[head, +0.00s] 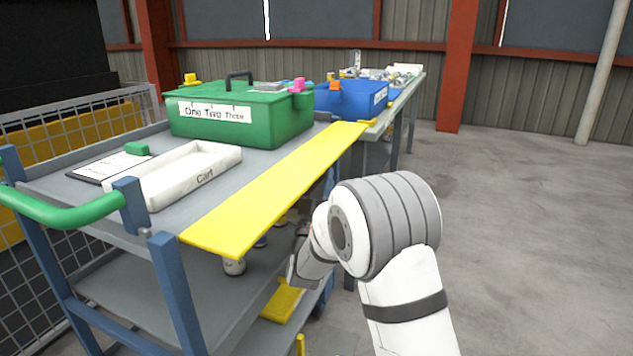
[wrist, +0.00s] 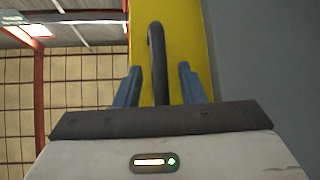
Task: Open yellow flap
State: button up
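The yellow flap (head: 275,190) is a long flat board along the right side of the cart's top, roughly level with it. In the wrist view the yellow flap (wrist: 183,30) fills a vertical strip, with a dark curved handle (wrist: 156,45) on it. My gripper (wrist: 160,84) is open. Its two blue fingers stand on either side of the handle, with visible gaps to it. In the head view my white arm reaches to the flap's right edge, and the fingers are mostly hidden by the arm and flap.
The grey cart (head: 75,190) carries a green box (head: 240,120), a white tray (head: 180,175) and a clipboard (head: 105,167). Cups (head: 234,267) and a yellow item (head: 283,300) sit below the flap. A blue box (head: 352,100) stands behind. The floor at right is clear.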

jog(key=shift+c, duration=0.2)
grip_shut()
dwell(0.3)
